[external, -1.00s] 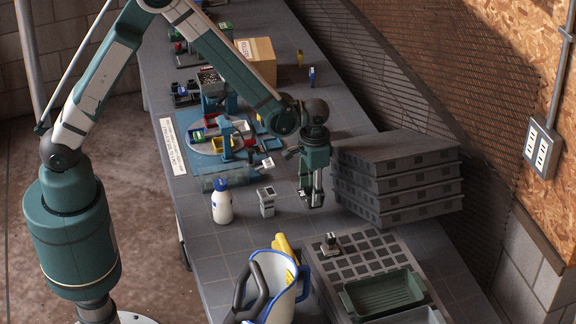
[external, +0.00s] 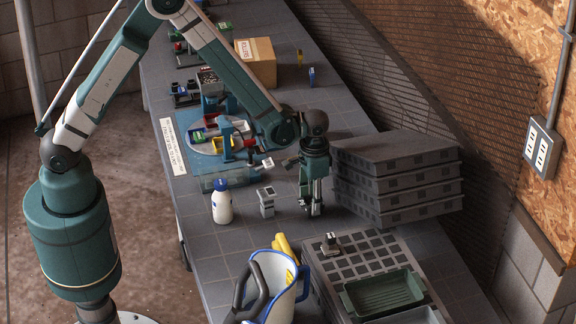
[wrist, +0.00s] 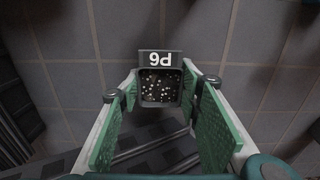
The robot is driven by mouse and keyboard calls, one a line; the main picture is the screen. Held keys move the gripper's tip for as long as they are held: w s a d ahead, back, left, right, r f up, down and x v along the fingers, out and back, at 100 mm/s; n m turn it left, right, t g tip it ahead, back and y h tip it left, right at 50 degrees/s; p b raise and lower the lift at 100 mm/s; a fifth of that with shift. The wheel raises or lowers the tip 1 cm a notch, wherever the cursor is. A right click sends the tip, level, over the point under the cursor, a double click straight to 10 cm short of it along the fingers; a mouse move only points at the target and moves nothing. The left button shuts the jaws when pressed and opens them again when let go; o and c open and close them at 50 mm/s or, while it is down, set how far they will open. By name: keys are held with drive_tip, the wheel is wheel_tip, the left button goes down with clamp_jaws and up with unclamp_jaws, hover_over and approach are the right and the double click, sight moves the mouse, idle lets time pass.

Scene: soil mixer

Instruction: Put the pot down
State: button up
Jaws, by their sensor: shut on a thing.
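My gripper (external: 312,208) points straight down over the table, left of the stack of grey trays. In the wrist view my gripper (wrist: 160,92) has its green finger pads on both sides of a small square dark pot (wrist: 160,88). The pot holds dark soil with white specks. Its label plate reads P6, upside down in that view. In the external view the fingers mostly hide the pot, close above or on the table top (external: 235,240); I cannot tell if it touches.
Another small pot (external: 266,202) and a white bottle with a blue cap (external: 222,205) stand to the left. The stacked grey trays (external: 410,185) are close on the right. A pot (external: 331,244) sits on a grid tray (external: 350,262) nearer the camera, beside a white-and-blue jug (external: 285,290).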

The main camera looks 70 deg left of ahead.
drive_tip(key=shift+f, duration=0.15)
drive_tip(key=o, duration=0.9)
drive_tip(key=shift+c, duration=0.2)
drive_tip(key=shift+r, duration=0.2)
wheel_tip(320, 180, up, 12)
drive_tip(key=p, duration=0.1)
idle(0.5)
